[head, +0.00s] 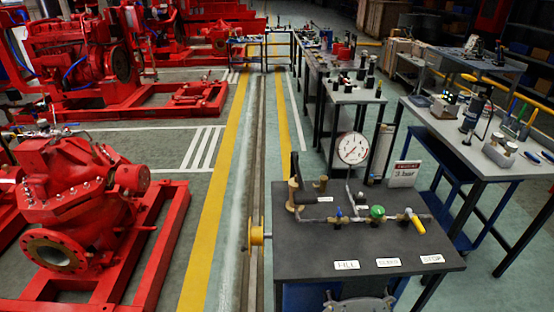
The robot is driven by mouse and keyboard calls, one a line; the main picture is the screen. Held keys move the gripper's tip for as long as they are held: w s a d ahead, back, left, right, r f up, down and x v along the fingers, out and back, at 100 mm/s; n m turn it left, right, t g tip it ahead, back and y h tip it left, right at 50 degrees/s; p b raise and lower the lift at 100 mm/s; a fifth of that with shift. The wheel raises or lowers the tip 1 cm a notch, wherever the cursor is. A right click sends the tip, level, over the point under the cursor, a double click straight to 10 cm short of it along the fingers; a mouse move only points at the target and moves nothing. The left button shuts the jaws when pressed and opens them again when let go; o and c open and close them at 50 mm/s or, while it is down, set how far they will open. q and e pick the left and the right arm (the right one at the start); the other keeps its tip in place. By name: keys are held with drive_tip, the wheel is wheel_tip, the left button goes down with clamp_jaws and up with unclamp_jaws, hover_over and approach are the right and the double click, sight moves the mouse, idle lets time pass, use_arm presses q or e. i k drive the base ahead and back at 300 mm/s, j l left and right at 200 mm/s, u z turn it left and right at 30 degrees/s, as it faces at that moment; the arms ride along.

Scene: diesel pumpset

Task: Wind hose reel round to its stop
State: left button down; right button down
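A small yellow drum-like part (257,236) sticks out from the left side of the dark bench (345,245). It looks like the hose reel, with a brass-coloured end piece on its left. Its handle and stop cannot be made out at this size, and I cannot tell how far round it is turned. No hose is clearly visible on it. Neither of my grippers is in view, and nothing is seen touching the reel.
A red pump (75,205) stands left. Marked floor (212,250) left of the bench is clear.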

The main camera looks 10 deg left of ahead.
sight(255, 233)
drive_tip(key=j+z, duration=0.25)
drive_tip(key=j, duration=1.15)
